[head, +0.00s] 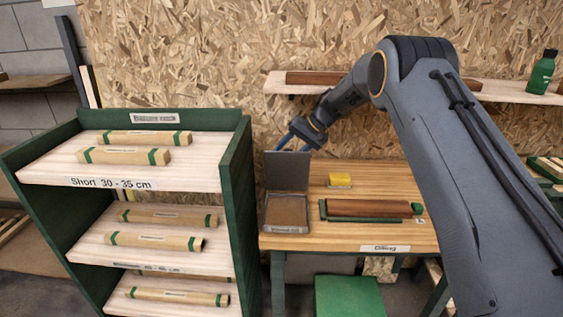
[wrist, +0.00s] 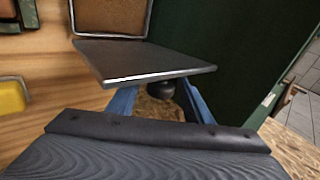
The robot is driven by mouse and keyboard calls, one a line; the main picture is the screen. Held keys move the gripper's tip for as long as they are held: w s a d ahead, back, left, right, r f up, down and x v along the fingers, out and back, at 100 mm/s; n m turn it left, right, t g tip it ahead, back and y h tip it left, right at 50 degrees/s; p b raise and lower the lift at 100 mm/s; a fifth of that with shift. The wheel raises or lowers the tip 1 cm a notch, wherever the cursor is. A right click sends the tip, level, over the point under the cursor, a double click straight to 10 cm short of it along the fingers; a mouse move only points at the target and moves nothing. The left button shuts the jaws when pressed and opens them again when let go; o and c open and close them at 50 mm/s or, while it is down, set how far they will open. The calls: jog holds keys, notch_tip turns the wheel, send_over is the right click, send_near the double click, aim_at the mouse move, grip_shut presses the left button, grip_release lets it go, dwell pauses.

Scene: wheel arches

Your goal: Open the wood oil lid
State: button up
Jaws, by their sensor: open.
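The wood oil box (head: 286,215) stands at the left end of the table, with a brown inside showing. Its grey lid (head: 287,170) stands up from the back edge, about upright. In the wrist view the lid (wrist: 145,58) lies across the middle and the box (wrist: 112,16) is above it. My gripper (head: 291,138) is just behind and above the lid's top edge. In the wrist view its blue fingers are apart, with a dark round knob (wrist: 162,87) between them, partly hidden by the lid. I cannot tell whether the fingers touch the lid.
A yellow sponge (head: 340,180) and a brown wooden piece in a green holder (head: 368,210) sit on the table (head: 345,238) to the right. A green rack (head: 238,180) with wooden pieces stands close on the left. A wall shelf (head: 500,92) runs behind my arm.

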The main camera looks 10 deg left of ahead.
jog(key=shift+b+v, duration=0.7)
jog(key=shift+v, duration=1.95)
